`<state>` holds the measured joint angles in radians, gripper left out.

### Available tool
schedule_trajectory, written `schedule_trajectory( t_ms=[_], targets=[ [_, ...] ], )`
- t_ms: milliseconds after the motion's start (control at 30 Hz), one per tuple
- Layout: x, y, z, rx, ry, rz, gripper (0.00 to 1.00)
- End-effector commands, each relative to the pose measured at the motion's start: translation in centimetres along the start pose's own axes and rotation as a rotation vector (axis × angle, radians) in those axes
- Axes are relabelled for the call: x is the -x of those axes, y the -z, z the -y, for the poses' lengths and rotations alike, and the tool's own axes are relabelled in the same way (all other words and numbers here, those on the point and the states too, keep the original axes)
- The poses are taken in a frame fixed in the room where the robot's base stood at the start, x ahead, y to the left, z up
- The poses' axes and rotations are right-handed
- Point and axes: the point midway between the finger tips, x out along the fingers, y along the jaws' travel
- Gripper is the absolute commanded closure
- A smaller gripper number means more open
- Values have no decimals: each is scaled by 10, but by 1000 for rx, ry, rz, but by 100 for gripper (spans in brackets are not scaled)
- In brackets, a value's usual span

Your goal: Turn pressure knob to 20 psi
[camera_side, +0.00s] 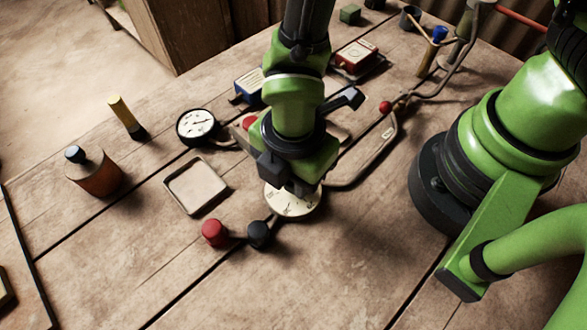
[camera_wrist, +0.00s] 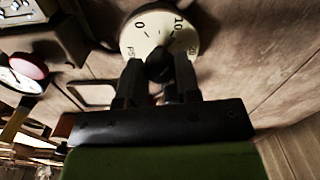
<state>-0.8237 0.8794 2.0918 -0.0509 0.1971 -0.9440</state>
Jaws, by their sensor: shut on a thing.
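The pressure dial (camera_wrist: 150,35) is a round cream plate with 0, 10, 20 and PSI marks, seen at the top of the wrist view. Its edge also shows under my gripper in the side view (camera_side: 290,206). A black knob (camera_wrist: 160,62) stands at the dial's centre. My gripper (camera_wrist: 158,75) is shut on the knob, with one finger on each side. In the side view my gripper (camera_side: 287,186) covers the knob and the dial's far part. I cannot read where the knob points.
A round gauge (camera_side: 198,126) and a square tray (camera_side: 196,186) lie left of my gripper. A red knob (camera_side: 214,232) and a black knob (camera_side: 259,234) stand in front. A bottle (camera_side: 94,172) stands at the left. A pipe (camera_side: 378,152) runs on the right. The front table is clear.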

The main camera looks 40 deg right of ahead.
Motion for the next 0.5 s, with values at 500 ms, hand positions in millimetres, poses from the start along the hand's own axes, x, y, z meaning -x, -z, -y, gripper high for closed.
schedule_trajectory(
  t_ms=[500],
  targets=[
    [1, 0, 0, -460, 0, -1, 93]
  ],
)
